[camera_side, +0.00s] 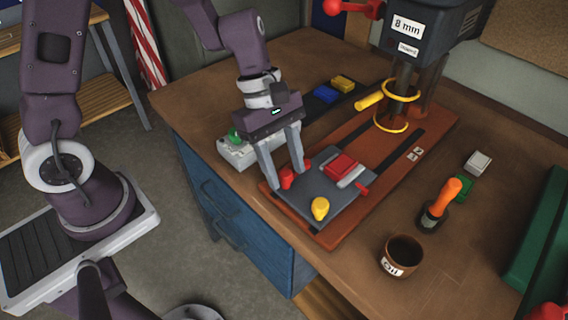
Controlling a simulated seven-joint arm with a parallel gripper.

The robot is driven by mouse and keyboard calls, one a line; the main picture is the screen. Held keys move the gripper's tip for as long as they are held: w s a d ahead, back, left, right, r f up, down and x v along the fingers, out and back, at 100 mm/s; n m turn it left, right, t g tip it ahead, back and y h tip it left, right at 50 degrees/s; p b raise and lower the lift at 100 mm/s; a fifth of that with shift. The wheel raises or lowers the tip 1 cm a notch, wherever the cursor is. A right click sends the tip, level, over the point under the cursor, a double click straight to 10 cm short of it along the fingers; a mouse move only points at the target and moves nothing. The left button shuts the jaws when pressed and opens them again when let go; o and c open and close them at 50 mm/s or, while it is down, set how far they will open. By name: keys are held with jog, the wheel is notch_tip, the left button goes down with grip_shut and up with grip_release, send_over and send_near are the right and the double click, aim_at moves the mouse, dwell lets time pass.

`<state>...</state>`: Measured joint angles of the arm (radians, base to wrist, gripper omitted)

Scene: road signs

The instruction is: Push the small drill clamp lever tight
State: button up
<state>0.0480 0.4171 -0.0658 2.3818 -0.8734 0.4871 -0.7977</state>
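My gripper (287,178) points down at the left side of the grey clamp plate (295,205) on the drill press base. Its two fingers are apart, with a red knob (286,180) showing between their tips; I cannot tell whether they touch it. Another bit of red (307,164) shows just right of the right finger. A red block (341,165) sits on the plate beside a light grey bar (352,176), with a small red handle (362,189) at the plate's right edge. A yellow knob (320,208) stands at the front. I cannot tell which is the small clamp lever.
The drill press head (428,45), marked 8 mm, with yellow rings below, stands behind. A grey box with a green button (236,140) is left of the plate. The front right tabletop is clear.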

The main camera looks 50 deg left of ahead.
jog(key=v, duration=0.7)
jog(key=shift+r, duration=0.1)
jog(key=s+a+r+m+t+y, duration=0.2)
jog(key=s+a+r+m+t, duration=0.1)
jog(key=s+m, duration=0.4)
jog(key=s+a+r+m+t+y, duration=0.2)
jog(key=s+a+r+m+t, duration=0.1)
jog(key=s+r+m, duration=0.4)
jog(key=a+m, duration=0.1)
jog(key=m, duration=0.2)
jog(key=shift+s+a+y, duration=0.3)
jog(key=shift+a, duration=0.1)
